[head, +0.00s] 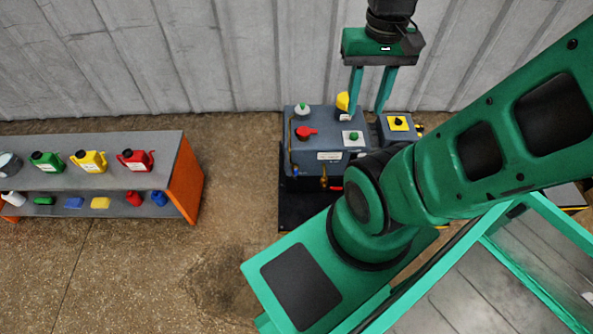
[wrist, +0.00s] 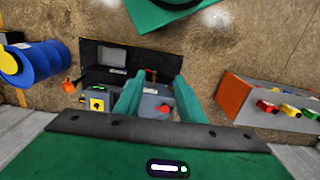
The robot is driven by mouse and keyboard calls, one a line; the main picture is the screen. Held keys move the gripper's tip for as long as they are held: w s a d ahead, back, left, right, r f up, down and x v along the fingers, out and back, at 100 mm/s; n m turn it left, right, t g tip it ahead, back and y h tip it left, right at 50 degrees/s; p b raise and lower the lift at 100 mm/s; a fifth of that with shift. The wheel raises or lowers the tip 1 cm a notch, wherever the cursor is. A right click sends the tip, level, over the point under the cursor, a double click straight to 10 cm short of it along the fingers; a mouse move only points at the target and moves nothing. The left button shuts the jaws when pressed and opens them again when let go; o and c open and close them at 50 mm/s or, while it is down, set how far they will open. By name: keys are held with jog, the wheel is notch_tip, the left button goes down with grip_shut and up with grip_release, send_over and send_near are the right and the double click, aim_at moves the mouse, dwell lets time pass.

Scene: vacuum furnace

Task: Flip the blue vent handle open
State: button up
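The furnace unit (head: 315,140) is a dark grey box by the back wall. A small blue part (head: 296,172), likely the blue vent handle, shows low on its front face, at the left; its exact pose is too small to tell. A red handle (head: 306,132) and a yellow handle (head: 342,101) sit on top. My gripper (head: 367,112) is open and empty, pointing down above the back right of the unit, away from the blue part. In the wrist view, the open fingers (wrist: 161,80) frame part of the unit, and I cannot make out the blue part there.
A yellow-faced switch box (head: 397,124) stands right of the unit. A grey shelf with orange ends (head: 188,178) holds several jugs at the left. Open floor (head: 230,200) lies between shelf and unit. A blue barrel (wrist: 40,62) shows in the wrist view.

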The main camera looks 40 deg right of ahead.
jog(key=t+y, duration=0.1)
send_over(296, 174)
jog(key=s+d, duration=0.1)
jog(key=d, duration=0.1)
notch_tip(296, 174, down, 51)
jog(key=f, duration=0.6)
jog(key=w+a+f, duration=0.1)
jog(key=f, duration=0.2)
jog(key=shift+f, duration=0.25)
